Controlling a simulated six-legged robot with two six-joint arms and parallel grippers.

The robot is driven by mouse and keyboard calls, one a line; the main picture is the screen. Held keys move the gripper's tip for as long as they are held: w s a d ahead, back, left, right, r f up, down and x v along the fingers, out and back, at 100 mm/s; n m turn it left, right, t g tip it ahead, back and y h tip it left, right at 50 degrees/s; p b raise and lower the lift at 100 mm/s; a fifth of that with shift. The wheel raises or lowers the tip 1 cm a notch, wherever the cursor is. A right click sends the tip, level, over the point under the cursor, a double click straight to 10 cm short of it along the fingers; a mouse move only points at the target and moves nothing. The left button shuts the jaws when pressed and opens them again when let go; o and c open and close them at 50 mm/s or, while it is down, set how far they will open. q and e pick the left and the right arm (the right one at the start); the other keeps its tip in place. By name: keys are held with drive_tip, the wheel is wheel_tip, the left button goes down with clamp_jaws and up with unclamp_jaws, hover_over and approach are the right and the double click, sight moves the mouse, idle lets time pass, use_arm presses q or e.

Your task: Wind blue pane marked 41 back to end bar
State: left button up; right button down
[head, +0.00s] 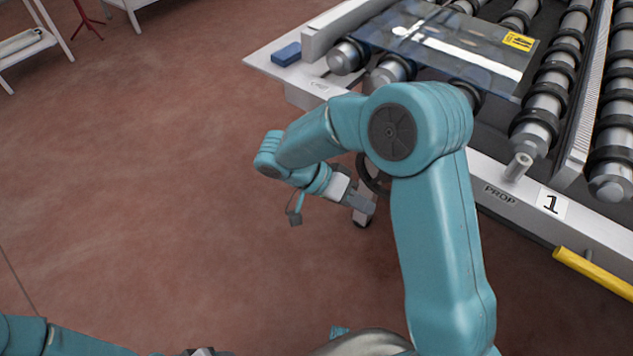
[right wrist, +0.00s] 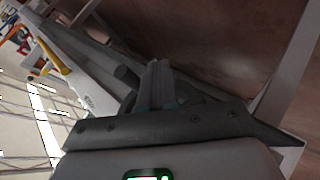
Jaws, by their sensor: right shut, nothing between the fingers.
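The blue-tinted glass pane (head: 455,62) lies on the rollers at the top of the head view, with a yellow label (head: 518,40) whose print I cannot read. A pale grey bar (head: 325,32) stands at the left end of the rollers, apart from the pane. My right gripper (head: 368,207) is shut and empty beside a dark handwheel (head: 372,184) below the machine's edge. My arm hides part of the wheel. In the right wrist view the shut fingers (right wrist: 158,68) point at the wheel; contact is unclear.
A blue block (head: 286,54) lies on the machine's white corner. The white front rail (head: 530,200) carries a "PROP" mark, a "1" plate (head: 552,203) and a short peg (head: 517,167). A yellow bar (head: 595,273) juts out at the right.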

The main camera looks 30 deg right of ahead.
drive_tip(key=p+v, duration=0.1)
drive_tip(key=v, duration=0.9)
drive_tip(key=shift+w+f, duration=0.3)
